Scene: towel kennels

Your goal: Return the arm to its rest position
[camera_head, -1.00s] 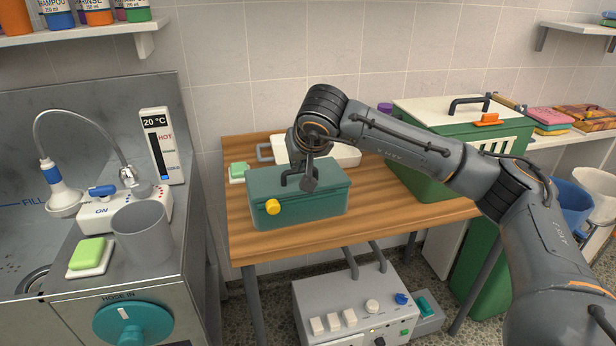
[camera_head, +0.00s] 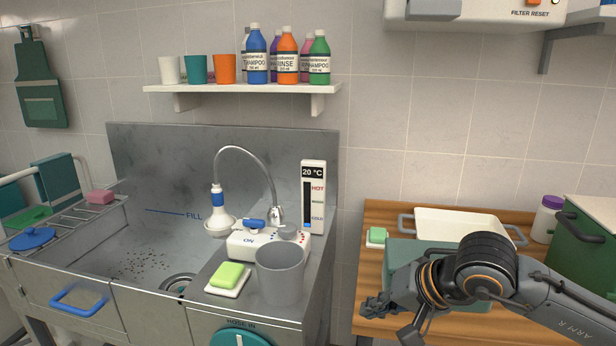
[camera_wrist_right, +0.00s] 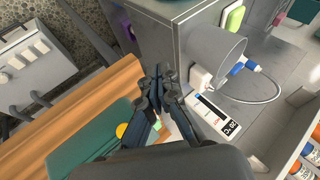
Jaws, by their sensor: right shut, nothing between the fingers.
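My right arm comes in from the right in the head view and reaches across the front of the teal box on the wooden table. Its gripper (camera_head: 384,312) points left, in front of the box's left side. In the right wrist view the two fingers (camera_wrist_right: 158,78) are together with nothing between them. The teal box (camera_head: 418,252) is partly hidden by the arm in the head view; it also shows at the lower left of the wrist view (camera_wrist_right: 92,140). My left gripper is not in view.
The steel sink counter (camera_head: 322,262) stands left of the table, with a grey cup (camera_head: 281,276) and a green soap (camera_head: 230,274). A white tray (camera_head: 462,224) lies behind the box. A green bin (camera_head: 585,240) is at right. A bottle shelf (camera_head: 240,90) hangs above.

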